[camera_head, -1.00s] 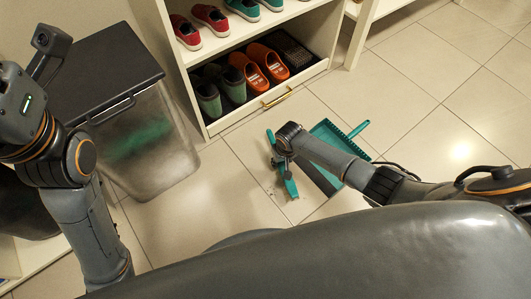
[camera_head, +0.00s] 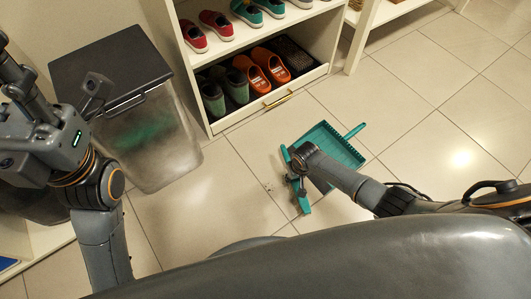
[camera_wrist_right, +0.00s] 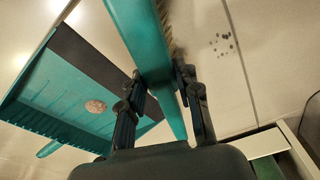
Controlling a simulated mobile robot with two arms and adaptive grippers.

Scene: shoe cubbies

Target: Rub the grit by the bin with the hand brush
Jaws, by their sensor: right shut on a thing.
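The teal hand brush (camera_head: 304,198) is held low at the floor, with its bristles showing in the wrist view (camera_wrist_right: 145,35). My right gripper (camera_head: 295,170) is shut on it; the two fingers (camera_wrist_right: 158,82) pinch its teal body. The grit (camera_head: 268,187) is a small patch of dark specks on the tile, just left of the brush in the head view; it also shows clear of the bristles in the wrist view (camera_wrist_right: 223,43). The grey bin (camera_head: 155,145) with a dark lid stands further left.
A teal dustpan (camera_head: 338,143) lies on the floor close to the brush's right; a round pale spot (camera_wrist_right: 96,106) shows on it in the wrist view. The shoe cubby (camera_head: 290,98) stands behind. The tile between bin and grit is clear.

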